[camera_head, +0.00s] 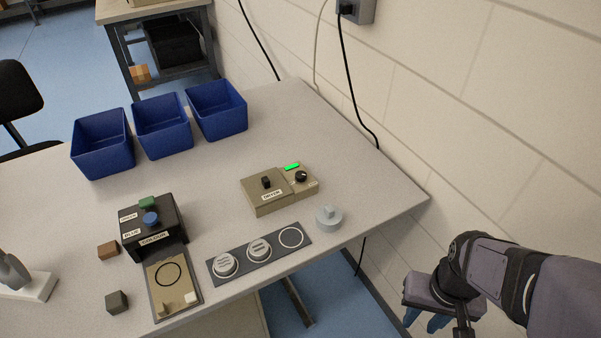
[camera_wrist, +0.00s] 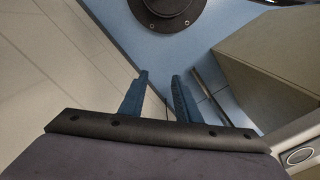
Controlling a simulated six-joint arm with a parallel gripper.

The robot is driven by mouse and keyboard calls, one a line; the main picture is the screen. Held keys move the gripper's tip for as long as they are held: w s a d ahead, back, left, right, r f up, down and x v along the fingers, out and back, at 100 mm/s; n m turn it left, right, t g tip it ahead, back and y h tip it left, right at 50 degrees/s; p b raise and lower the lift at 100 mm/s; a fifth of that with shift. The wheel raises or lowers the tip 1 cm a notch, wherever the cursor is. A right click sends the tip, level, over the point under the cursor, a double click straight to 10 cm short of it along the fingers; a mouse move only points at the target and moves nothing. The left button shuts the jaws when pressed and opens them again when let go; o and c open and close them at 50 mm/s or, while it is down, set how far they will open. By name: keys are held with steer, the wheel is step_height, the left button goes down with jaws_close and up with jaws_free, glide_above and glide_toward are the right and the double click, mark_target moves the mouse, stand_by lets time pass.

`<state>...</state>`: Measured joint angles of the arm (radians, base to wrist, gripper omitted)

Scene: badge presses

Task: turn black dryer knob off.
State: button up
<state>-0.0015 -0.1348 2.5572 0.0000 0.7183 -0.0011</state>
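The dryer is a beige box (camera_head: 268,197) with a white label reading roughly "DRYER", on the right part of the table. A black knob (camera_head: 266,182) stands on its top. Joined at its right is a smaller beige box with a round black knob (camera_head: 301,176) and a lit green indicator (camera_head: 292,166). The pointing of either knob is too small to read surely. My gripper (camera_head: 425,321) is off the table's right edge, low and far from the knobs. In the wrist view its blue fingers (camera_wrist: 160,78) are apart with nothing between them.
A grey knobbed piece (camera_head: 328,218) stands right of a dark strip (camera_head: 235,280) with round discs. A black press (camera_head: 150,228) with green and blue buttons stands left. Three blue bins (camera_head: 163,140) stand behind. The wall (camera_head: 480,90) bounds the right; the tabletop (camera_head: 345,150) behind the dryer is clear.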

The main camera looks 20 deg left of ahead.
steer(key=w+a+r+n+t+p, duration=0.1)
steer(key=w+a+r, duration=0.1)
steer(key=w, duration=0.2)
steer(key=w+a+r+n+p, duration=0.1)
steer(key=w+a+r, duration=0.2)
steer(key=w, duration=0.1)
steer(key=n+t+y+p, duration=0.2)
steer(key=n+y+p, duration=0.1)
steer(key=n+p, duration=0.3)
glide_toward(301, 174)
steer(key=n, duration=0.1)
steer(key=shift+x, duration=3.8)
steer(key=shift+s, duration=0.1)
jaws_close()
